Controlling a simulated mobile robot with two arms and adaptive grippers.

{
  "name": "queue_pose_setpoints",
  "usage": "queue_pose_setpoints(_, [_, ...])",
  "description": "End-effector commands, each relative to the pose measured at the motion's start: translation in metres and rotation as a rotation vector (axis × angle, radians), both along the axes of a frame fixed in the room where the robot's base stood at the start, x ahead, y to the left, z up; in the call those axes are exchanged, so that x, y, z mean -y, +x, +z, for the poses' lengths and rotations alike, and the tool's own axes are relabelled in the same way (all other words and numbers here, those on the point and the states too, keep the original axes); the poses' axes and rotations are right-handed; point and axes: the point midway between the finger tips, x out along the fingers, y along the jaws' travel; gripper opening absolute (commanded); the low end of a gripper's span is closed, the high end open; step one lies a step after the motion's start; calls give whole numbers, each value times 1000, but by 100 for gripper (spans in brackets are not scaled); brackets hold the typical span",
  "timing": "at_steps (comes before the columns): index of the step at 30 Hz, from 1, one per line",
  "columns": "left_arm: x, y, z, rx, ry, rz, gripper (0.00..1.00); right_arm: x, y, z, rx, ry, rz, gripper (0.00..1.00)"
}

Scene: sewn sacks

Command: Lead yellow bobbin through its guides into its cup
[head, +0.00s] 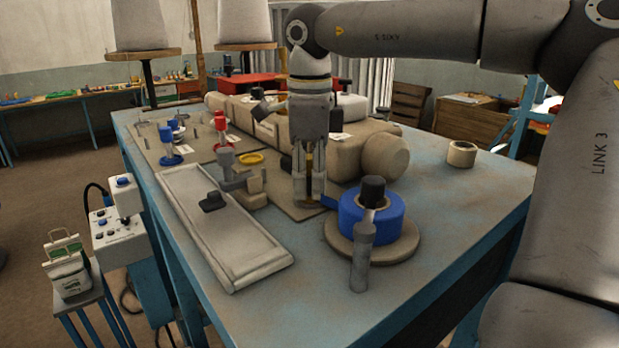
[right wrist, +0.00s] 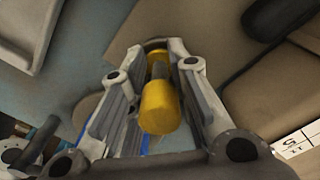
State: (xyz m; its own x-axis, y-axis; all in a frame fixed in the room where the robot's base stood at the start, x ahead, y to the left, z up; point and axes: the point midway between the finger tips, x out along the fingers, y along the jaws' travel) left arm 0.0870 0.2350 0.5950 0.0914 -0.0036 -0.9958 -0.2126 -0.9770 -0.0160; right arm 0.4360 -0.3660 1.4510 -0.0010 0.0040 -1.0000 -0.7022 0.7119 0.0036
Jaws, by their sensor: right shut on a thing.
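My right gripper (head: 310,196) points straight down over the table, near the end of the sewing machine. It is shut on the yellow bobbin (right wrist: 160,108), which sits between its fingers in the right wrist view. In the head view the fingers mostly hide the bobbin. A flat yellow ring (head: 251,158) lies on the beige plate left of the gripper; whether it is the cup's rim I cannot tell. Small grey posts (head: 228,160) stand beside it; which are the guides is unclear. Any yellow thread is too fine to see. My left gripper is not in view.
A blue roll (head: 350,215) on a round base stands right of the gripper, with a grey upright handle (head: 362,255) before it. A long tray (head: 215,225) lies left. Blue (head: 167,142) and red (head: 221,124) pieces stand behind. The table's right side is mostly clear.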

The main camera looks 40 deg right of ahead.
Motion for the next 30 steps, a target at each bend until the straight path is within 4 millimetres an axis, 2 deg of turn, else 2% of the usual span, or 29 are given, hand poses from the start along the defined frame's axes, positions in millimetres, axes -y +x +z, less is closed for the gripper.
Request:
queue_pose_setpoints(1, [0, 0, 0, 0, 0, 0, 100, 0, 0, 0, 0, 0, 0, 0])
queue_pose_setpoints(2, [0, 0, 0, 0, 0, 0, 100, 0, 0, 0, 0, 0, 0, 21])
queue_pose_setpoints(7, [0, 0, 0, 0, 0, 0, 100, 0, 0, 0, 0, 0, 0, 43])
queue_pose_setpoints(16, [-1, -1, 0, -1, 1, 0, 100, 0, 0, 1, 0, 0, 0, 44])
queue_pose_setpoints(20, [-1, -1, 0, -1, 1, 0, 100, 0, 1, 8, 4, -1, -1, 44])
queue_pose_setpoints(23, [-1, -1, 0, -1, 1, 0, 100, 1, 1, 23, 5, -1, -3, 44])
queue_pose_setpoints(30, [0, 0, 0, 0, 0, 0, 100, 1, 1, 75, 4, -1, -2, 44])
